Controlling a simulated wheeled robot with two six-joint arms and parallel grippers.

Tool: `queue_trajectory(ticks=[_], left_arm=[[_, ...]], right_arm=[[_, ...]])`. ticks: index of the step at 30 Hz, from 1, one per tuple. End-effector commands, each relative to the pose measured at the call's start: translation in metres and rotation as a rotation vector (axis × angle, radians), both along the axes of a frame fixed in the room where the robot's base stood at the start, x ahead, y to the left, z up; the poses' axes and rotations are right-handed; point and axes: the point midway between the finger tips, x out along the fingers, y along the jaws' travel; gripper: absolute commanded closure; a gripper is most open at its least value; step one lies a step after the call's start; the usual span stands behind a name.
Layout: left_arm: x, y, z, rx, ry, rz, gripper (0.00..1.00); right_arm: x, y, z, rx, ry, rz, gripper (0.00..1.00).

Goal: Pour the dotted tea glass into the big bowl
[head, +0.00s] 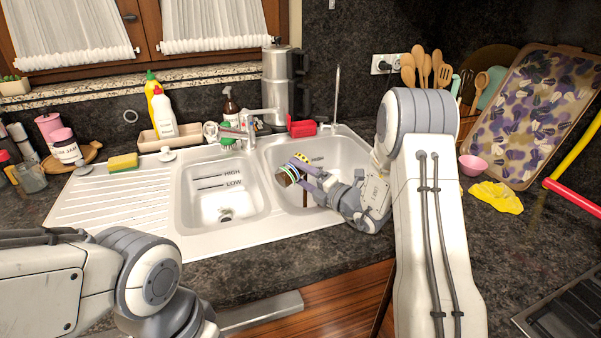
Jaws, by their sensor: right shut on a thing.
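My right gripper (297,172) reaches in from the right over the right sink basin. It is shut on a small tilted glass with a brown end and a pale green band, seemingly the dotted tea glass (286,177). Its dots are too small to make out, and the fingers hide part of it. A narrow dark brown streak (304,198) shows just below the gripper; I cannot tell whether it is liquid. I cannot make out a big bowl. My left arm shows at the lower left, but its gripper is out of the picture.
The double sink (180,228) has an empty left basin and a tap (250,128) behind. A metal pot (277,85), bottles and a red item (302,128) stand at the back. A small pink bowl (473,166), yellow cloth (496,198) and patterned tray (530,110) are at right.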

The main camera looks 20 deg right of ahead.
Motion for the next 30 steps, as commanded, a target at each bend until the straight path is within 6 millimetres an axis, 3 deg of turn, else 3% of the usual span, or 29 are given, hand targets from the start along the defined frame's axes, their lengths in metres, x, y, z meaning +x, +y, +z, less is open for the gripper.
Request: queue_trajectory(ticks=[16,24,30], left_arm=[[0.000,0.000,0.006,0.000,0.000,0.000,0.50],[0.000,0.000,0.021,0.000,0.000,0.000,0.50],[0.000,0.000,0.022,0.000,0.000,0.000,0.50]], right_arm=[[0.001,-0.001,0.002,0.035,0.015,0.000,1.00],[0.002,-0.003,0.009,0.116,0.056,0.000,1.00],[0.002,-0.004,0.008,0.142,0.067,0.000,1.00]])
